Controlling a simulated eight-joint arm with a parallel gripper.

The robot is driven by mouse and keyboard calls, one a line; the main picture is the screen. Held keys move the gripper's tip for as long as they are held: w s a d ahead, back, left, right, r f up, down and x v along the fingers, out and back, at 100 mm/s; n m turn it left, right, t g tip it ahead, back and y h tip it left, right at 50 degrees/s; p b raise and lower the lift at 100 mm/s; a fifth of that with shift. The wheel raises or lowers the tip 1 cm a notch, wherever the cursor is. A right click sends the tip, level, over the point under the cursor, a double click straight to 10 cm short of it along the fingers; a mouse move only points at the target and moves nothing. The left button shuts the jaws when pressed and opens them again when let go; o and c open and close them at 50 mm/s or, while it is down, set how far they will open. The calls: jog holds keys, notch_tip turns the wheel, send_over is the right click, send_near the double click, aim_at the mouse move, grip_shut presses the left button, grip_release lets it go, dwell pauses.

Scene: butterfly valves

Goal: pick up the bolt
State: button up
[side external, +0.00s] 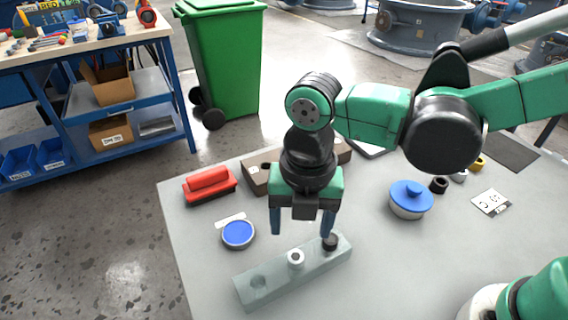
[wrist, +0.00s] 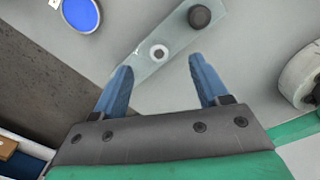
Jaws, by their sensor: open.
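A pale, translucent greenish block (side external: 272,287) lies on the grey table; it also shows in the wrist view (wrist: 140,62). A small silver-white round piece with a dark centre, seemingly the bolt (side external: 296,258), stands upright on the block's middle; it also shows in the wrist view (wrist: 159,53). A black round piece (side external: 330,242) sits at the block's right end, also seen in the wrist view (wrist: 199,16). My gripper (side external: 301,232) is open and empty, above the block. In the wrist view its blue fingers (wrist: 160,65) are spread to either side, just below the bolt.
A blue round lid or dish (side external: 238,233) lies left of the block. A red-handled item (side external: 209,185) and a brown block (side external: 258,178) stand behind. A blue-topped container (side external: 409,199) stands to the right. The table's front left is clear.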

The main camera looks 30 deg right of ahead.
aim_at(295, 255)
jog(key=shift+s+a+f+n, duration=0.2)
jog(key=shift+a+n, duration=0.15)
jog(key=shift+n, duration=0.25)
jog(key=shift+a+f, duration=0.1)
jog(key=shift+f, duration=2.7)
grip_shut()
